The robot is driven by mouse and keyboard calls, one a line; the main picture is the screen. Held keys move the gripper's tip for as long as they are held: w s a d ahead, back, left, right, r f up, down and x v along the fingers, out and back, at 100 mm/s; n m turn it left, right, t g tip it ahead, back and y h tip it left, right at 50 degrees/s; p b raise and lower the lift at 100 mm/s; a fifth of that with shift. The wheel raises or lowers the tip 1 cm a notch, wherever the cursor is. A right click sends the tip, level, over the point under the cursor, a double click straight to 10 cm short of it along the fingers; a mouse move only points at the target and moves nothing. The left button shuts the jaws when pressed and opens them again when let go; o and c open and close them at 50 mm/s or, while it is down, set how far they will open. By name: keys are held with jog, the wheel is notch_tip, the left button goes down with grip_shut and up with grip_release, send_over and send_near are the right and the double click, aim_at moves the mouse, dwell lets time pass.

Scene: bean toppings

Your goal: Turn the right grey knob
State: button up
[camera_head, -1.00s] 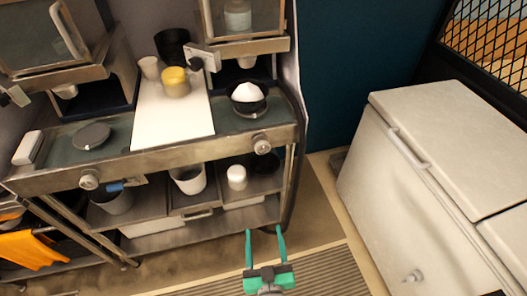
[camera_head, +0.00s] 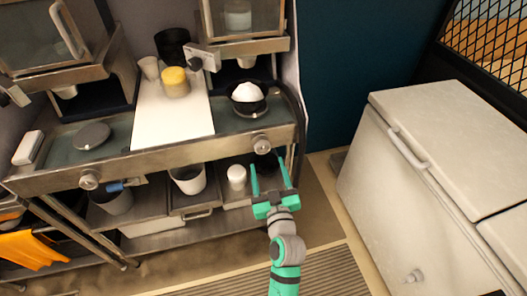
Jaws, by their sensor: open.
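The right grey knob (camera_head: 260,141) is a round metal knob on the front rail of the steel counter, at its right end. A second grey knob (camera_head: 89,181) is on the same rail at the left. My gripper (camera_head: 270,178) is open, with two green fingers pointing up toward the counter front. In the picture its fingertips are just below the right knob, one to each side of it. Nothing is between the fingers, and the knob is in plain view. I cannot tell how far the fingers are in front of it.
A black bowl with white contents (camera_head: 248,98) stands above the right knob. A lower shelf holds a white cup (camera_head: 188,180) and a small white container (camera_head: 236,177). A white chest (camera_head: 430,160) stands at the right. The floor between is clear.

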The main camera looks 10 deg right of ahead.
aim_at(263, 150)
jog(key=w, duration=0.7)
jog(key=shift+w, duration=0.35)
jog(key=shift+c, duration=0.6)
jog(key=c, duration=0.9)
